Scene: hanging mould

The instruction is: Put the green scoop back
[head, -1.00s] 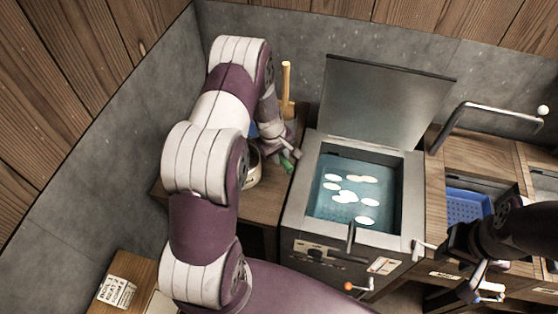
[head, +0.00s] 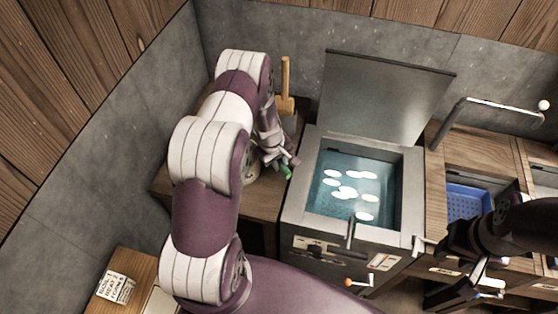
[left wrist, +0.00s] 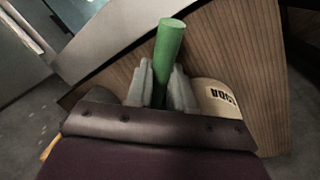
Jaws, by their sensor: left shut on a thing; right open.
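The green scoop (head: 286,173) shows only as a short green end beside my left gripper in the head view. In the left wrist view its green handle (left wrist: 168,45) stands up between the fingers. My left gripper (head: 283,164) is shut on that handle, above the wooden counter left of the vat; it also shows in the left wrist view (left wrist: 160,85). The scoop's lower part is hidden. A cream container with dark lettering (left wrist: 216,98) is right beside the gripper in the left wrist view. My right gripper (head: 479,287) is open at the lower right, apart from the scoop.
The vat (head: 297,216) with its raised lid (head: 385,95) holds water and several white pieces. A wooden upright (head: 286,80) stands behind my left gripper. A blue basket (head: 465,203) and a bent metal pipe (head: 480,101) are at the right. A lettered card (head: 116,288) lies at lower left.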

